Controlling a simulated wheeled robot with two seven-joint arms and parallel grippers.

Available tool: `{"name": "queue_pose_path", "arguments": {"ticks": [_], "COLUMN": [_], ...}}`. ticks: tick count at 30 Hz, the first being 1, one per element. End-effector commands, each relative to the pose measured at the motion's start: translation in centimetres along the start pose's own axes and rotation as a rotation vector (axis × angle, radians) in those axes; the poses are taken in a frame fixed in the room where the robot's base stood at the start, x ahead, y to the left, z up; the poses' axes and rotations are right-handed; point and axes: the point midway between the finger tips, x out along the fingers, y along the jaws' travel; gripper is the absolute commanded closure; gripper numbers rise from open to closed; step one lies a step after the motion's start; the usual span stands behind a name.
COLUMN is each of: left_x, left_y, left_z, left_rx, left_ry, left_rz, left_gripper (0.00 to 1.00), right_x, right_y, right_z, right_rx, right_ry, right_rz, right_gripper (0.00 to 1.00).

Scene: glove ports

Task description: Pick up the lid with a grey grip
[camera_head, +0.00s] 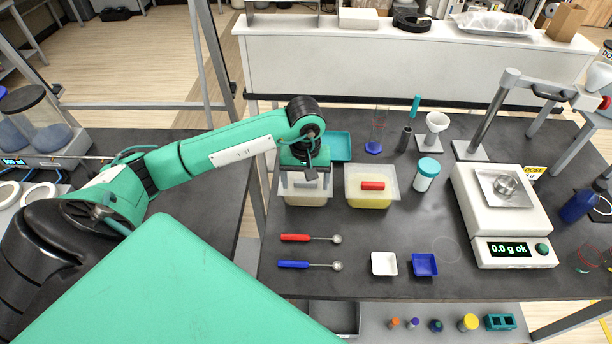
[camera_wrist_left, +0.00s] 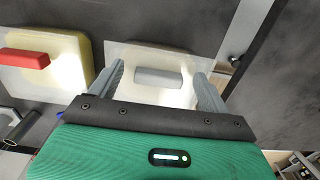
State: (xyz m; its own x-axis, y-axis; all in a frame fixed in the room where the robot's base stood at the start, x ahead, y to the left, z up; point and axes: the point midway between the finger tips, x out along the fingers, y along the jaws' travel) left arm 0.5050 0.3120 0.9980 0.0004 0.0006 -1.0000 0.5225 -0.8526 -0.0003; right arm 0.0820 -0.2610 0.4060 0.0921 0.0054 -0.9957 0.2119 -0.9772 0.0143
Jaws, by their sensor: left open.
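The lid with a grey grip lies on a pale container (camera_head: 306,198) on the dark table in the head view. In the left wrist view the translucent lid (camera_wrist_left: 145,57) shows its grey grip (camera_wrist_left: 158,77) between my fingers. My left gripper (camera_wrist_left: 160,80) is open, with one finger on each side of the grip; I cannot tell if they touch it. In the head view my left gripper (camera_head: 305,175) hides most of this lid and its grip. My right gripper is not in view.
A container with yellow contents and a red-grip lid (camera_head: 372,186) stands close on the right. A teal tray (camera_head: 341,147) lies behind. Red (camera_head: 296,238) and blue (camera_head: 294,265) spoons lie in front. A balance (camera_head: 503,215) stands at right.

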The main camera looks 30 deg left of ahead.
Motion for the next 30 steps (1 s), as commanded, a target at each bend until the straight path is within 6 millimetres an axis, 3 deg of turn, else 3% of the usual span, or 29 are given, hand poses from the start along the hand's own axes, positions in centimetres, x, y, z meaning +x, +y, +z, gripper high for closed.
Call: {"name": "queue_pose_path", "arguments": {"ticks": [7,14,25,30], "left_x": [0.1,0.1,-0.2,-1.4], "left_y": [0.0,0.0,0.0,0.1], "left_z": [0.0,0.0,0.0,-0.1], "left_rx": [0.0,0.0,0.0,0.001], "left_ry": [0.001,0.0,0.0,0.004], "left_rz": [0.0,0.0,0.0,0.002], "left_gripper": [0.22,0.67,0.69,0.69], "right_x": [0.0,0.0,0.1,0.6], "right_y": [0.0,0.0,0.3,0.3], "right_z": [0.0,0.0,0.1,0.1], "right_rx": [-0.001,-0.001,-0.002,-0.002], "right_ry": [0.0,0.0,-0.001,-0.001], "right_rz": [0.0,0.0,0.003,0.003], "right_gripper": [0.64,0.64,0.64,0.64]}}
